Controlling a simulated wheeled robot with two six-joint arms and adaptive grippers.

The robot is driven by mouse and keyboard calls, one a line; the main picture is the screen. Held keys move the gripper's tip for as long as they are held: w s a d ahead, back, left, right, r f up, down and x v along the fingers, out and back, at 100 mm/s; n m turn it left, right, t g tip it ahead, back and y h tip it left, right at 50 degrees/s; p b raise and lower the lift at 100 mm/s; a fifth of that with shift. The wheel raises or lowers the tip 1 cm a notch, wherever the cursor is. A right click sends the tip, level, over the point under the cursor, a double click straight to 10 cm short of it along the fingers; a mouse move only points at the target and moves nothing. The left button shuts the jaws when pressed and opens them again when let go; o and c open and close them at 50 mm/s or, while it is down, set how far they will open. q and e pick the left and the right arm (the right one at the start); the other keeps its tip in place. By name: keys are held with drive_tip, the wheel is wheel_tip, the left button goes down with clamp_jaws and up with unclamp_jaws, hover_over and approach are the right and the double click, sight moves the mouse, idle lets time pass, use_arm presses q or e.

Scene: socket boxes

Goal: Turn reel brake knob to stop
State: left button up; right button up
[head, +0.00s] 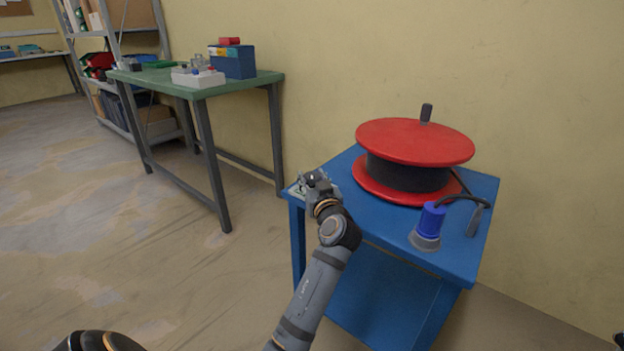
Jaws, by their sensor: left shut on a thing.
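The cable reel (415,145) has red flanges and a dark winding. It lies flat on the blue table (385,232), with a dark handle (426,113) standing up on its top flange. A small pale plate (293,191) sits at the table's left corner. My left gripper (313,181) is over this plate and is shut on the brake knob. The gripper hides the knob, so its marking and turned position cannot be read.
A blue plug or socket (432,220) stands on a grey base at the table's right front, with a black cable. A green workbench (200,88) with boxes stands at the back left. Floor between them is clear.

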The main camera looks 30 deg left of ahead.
use_arm(q)
drive_tip(key=o, duration=1.2)
